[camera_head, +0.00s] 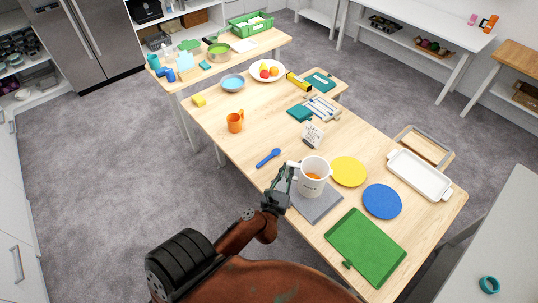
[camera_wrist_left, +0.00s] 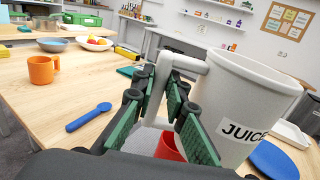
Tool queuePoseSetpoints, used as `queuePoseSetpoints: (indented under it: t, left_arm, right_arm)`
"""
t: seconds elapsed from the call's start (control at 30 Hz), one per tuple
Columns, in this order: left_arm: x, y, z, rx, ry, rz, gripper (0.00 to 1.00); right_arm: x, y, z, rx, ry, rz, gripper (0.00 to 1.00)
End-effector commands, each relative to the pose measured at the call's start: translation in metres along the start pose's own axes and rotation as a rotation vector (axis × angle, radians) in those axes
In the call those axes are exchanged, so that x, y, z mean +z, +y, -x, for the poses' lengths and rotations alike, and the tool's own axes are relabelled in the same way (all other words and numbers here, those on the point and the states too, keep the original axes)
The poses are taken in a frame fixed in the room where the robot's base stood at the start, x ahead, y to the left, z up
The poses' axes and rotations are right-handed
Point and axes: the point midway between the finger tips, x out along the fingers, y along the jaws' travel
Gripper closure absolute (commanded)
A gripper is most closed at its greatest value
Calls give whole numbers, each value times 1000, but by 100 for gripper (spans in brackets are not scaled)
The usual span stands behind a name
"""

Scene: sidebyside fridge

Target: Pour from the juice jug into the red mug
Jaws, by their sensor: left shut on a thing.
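The white juice jug (camera_head: 311,186) stands out over the grey mat on the table in the head view, with orange juice visible inside. It looks nearly upright; its "JUICE" label shows in the wrist view (camera_wrist_left: 222,112). My left gripper (camera_head: 287,177) is at the jug's left side, shut on its handle (camera_wrist_left: 181,59); its green finger pads show in the wrist view. A red thing, likely the red mug (camera_wrist_left: 168,148), shows low between the fingers and beside the jug, mostly hidden. I cannot make it out in the head view. My right gripper is out of view.
An orange mug (camera_head: 235,122) and a blue spoon (camera_head: 268,158) lie to the left. A yellow plate (camera_head: 349,171), a blue plate (camera_head: 382,202), a green board (camera_head: 364,247) and a white tray (camera_head: 420,175) are to the right. A small sign (camera_head: 312,135) stands behind the jug.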

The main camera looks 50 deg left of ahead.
Motion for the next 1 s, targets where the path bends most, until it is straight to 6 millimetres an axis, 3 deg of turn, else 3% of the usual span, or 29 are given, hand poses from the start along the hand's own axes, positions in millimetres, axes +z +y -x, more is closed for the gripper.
queuePoseSetpoints:
  t: [0.1,0.3,0.53,0.77,1.0]
  left_arm:
    - [-2,43,-24,112,2,12,100]
    - [-13,83,-40,213,8,26,100]
    - [-16,90,-42,230,9,27,100]
    - [-18,89,-41,228,9,19,100]
    - [-35,92,-40,227,19,-58,100]
  right_arm:
    - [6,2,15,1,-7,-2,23]
    - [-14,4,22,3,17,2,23]
    - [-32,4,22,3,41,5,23]
    - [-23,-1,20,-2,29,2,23]
    - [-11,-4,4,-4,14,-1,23]
